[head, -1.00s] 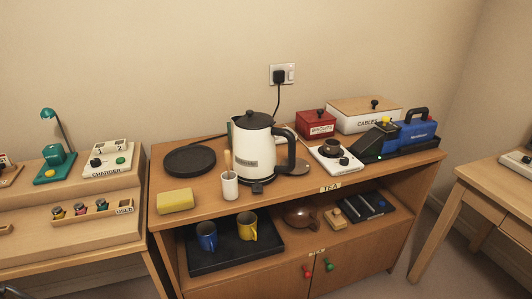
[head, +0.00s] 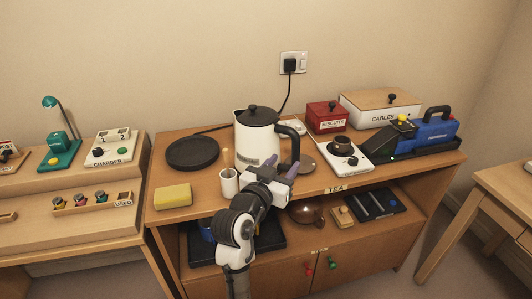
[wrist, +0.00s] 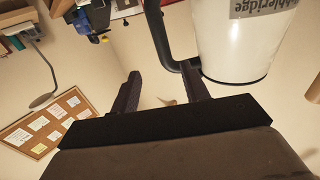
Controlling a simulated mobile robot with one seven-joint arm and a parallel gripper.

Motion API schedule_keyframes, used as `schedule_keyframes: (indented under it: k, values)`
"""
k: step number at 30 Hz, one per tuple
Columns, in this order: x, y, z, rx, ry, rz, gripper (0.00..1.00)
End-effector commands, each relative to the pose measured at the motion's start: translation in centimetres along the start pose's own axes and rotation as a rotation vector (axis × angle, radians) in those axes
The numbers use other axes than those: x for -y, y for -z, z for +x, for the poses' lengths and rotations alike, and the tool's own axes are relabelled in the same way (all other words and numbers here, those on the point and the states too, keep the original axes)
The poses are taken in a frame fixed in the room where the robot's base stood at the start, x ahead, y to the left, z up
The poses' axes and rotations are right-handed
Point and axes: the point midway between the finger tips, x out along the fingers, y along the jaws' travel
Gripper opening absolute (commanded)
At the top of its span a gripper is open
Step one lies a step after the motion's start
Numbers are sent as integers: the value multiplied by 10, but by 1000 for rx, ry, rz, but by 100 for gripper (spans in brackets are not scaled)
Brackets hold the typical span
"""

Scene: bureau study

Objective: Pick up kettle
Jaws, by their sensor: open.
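The white kettle (head: 251,140) with a black lid and black handle (head: 297,143) stands upright on the wooden cabinet top. Its handle faces right. My gripper (head: 281,168) is open, in front of the kettle's lower right side near the handle. In the wrist view the two dark fingers (wrist: 163,85) are spread apart with nothing held between them. The kettle body (wrist: 238,42) is at the upper right there, and the handle (wrist: 160,35) shows just beyond the fingertips. My arm hides part of the cabinet's front edge and lower shelf.
A white cup (head: 228,182) stands close left of my gripper. A yellow sponge (head: 173,196) and a black round plate (head: 192,153) are farther left. A white scale-like device (head: 345,158) with a brown cup stands right, before a red biscuit box (head: 327,117).

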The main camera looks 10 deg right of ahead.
Motion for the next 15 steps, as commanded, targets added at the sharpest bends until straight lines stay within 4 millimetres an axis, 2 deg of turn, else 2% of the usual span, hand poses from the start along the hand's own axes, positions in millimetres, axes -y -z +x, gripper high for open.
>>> schedule_keyframes:
  k: [3,6,11,15]
  values:
    - [0,3,24,0,0,1,46]
    - [1,2,37,0,1,0,46]
    - [1,1,47,-1,3,0,46]
    - [3,1,64,0,2,-1,46]
